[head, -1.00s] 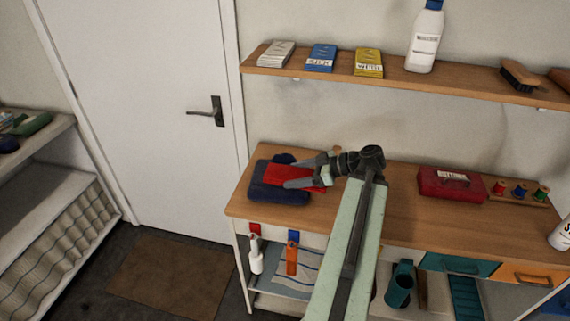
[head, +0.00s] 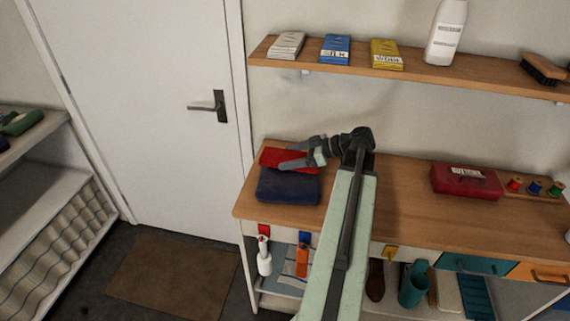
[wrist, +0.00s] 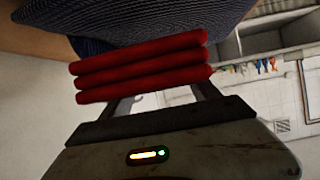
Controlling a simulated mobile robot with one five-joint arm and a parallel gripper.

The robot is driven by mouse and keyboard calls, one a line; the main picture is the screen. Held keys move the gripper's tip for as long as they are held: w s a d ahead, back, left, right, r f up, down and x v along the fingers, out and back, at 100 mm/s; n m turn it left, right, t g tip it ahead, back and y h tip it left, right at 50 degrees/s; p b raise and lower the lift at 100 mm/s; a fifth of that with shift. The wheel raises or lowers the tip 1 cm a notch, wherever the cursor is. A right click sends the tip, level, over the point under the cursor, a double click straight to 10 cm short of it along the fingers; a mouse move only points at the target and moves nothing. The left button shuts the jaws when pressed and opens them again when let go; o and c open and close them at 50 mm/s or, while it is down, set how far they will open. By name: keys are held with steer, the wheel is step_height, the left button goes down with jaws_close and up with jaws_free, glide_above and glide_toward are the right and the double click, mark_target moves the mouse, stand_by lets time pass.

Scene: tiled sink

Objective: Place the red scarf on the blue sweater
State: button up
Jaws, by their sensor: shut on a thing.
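The red scarf (head: 277,158), a folded stack, is held between the fingers of my gripper (head: 291,157). In the wrist view the scarf (wrist: 140,66) spans the space in front of the jaws. The dark blue sweater (head: 288,187) lies folded at the left end of the wooden counter. In the head view the scarf shows at and behind the sweater's back edge, covering part of it. The sweater also fills the top of the wrist view (wrist: 160,22), behind the scarf. I cannot tell whether the two touch.
The wooden counter (head: 405,210) is clear between my arm and a red box (head: 466,181). Thread spools (head: 535,187) stand right of the box. A shelf (head: 400,68) with packets and a white bottle (head: 446,32) hangs above. A door (head: 140,100) is at left.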

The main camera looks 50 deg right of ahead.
steer(key=f, duration=0.1)
steer(key=f+b, duration=0.1)
steer(key=shift+s+d+f, duration=0.1)
steer(key=shift+s+f, duration=0.2)
steer(key=shift+f, duration=0.1)
steer(key=shift+s, duration=0.1)
steer(key=shift+w+a+r, duration=0.15)
steer(key=shift+w+a, duration=0.05)
steer(key=shift+w, duration=0.1)
steer(key=o, duration=1)
steer(key=shift+f, duration=0.2)
steer(key=o, duration=0.4)
steer(key=shift+r, duration=0.1)
steer(key=shift+o, duration=0.2)
steer(key=shift+r, duration=0.1)
